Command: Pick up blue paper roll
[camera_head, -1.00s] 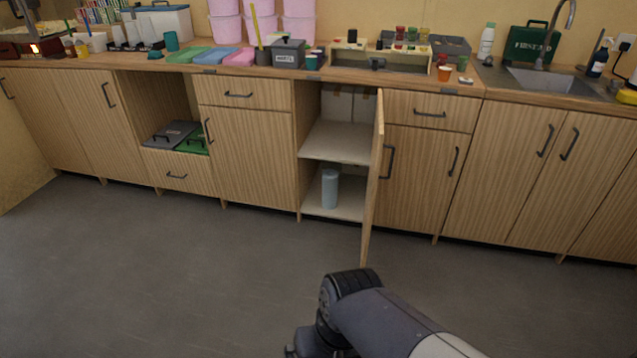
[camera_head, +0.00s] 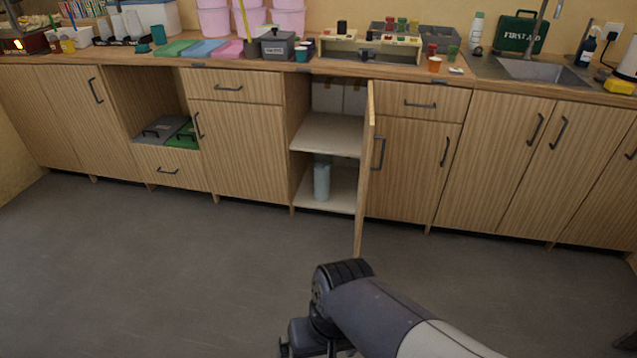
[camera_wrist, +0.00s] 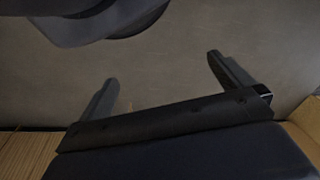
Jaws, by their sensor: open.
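The blue paper roll (camera_head: 321,181) stands upright on the bottom shelf (camera_head: 342,200) of the open cupboard, in the head view. It is pale blue and sits near the left side of the opening, below the middle shelf (camera_head: 332,135). My gripper (camera_wrist: 162,82) shows in the wrist view with its two fingers wide apart and nothing between them. Grey floor lies beyond the fingers. In the head view my arm is low in front of the cupboard, well short of the roll, and the fingertips are not clearly seen. The roll is not in the wrist view.
The cupboard door (camera_head: 366,170) stands open, sticking out toward me just right of the roll. An open niche on the left holds a grey and a green lidded box (camera_head: 186,137). The counter above is crowded. The floor (camera_head: 180,270) before the cupboards is clear.

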